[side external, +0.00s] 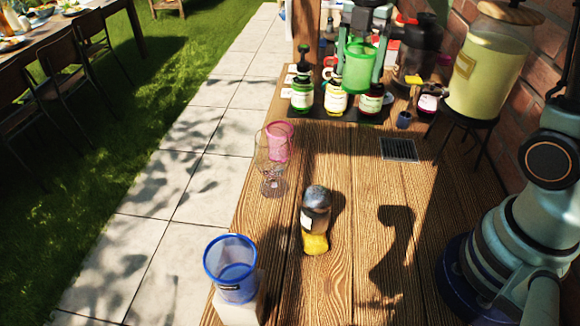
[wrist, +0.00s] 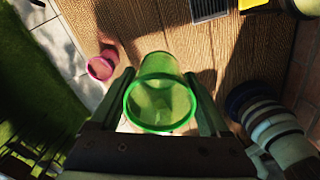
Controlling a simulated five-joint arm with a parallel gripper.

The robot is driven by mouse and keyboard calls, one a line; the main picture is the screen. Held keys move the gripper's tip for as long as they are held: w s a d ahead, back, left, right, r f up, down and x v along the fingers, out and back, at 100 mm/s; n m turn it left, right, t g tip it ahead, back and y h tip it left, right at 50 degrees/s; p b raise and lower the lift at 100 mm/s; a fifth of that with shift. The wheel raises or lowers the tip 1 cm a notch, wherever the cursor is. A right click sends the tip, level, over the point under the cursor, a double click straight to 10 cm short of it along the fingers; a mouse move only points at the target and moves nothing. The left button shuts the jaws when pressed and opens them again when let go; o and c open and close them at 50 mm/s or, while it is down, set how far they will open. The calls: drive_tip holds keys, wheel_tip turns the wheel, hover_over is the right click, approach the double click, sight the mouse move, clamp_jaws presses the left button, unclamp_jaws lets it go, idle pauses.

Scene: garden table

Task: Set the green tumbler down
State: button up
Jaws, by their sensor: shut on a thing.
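The green tumbler (side external: 358,68) is a translucent green cup, held upright between the two fingers of my gripper (side external: 360,55) at the top of the side view. My gripper is shut on it. In the wrist view the tumbler (wrist: 160,103) sits between the fingers with its open rim toward the camera. It appears to be above the wooden table (side external: 350,165), since table planks show behind it in the wrist view. In the side view its lower edge is in front of the bottles, and the exact height cannot be told.
Several bottles (side external: 335,98) stand on a dark tray at the back. A drink dispenser (side external: 485,65) is at the right. A pink tumbler (side external: 279,142) is at the left edge, a shaker (side external: 316,215) mid-table, and a blue tumbler (side external: 231,268) in front.

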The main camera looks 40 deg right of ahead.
drive_tip(key=shift+s+d+f, duration=0.4)
drive_tip(key=shift+s+f, duration=0.1)
drive_tip(key=shift+f, duration=2.85)
drive_tip(key=shift+s+d+f, duration=0.45)
drive_tip(key=shift+s+f, duration=0.05)
drive_tip(key=shift+f, duration=2.9)
drive_tip(key=shift+s+d+f, duration=0.4)
drive_tip(key=shift+s+f, duration=0.1)
drive_tip(key=shift+f, duration=2.85)
drive_tip(key=shift+f, duration=0.1)
drive_tip(key=o, duration=1.2)
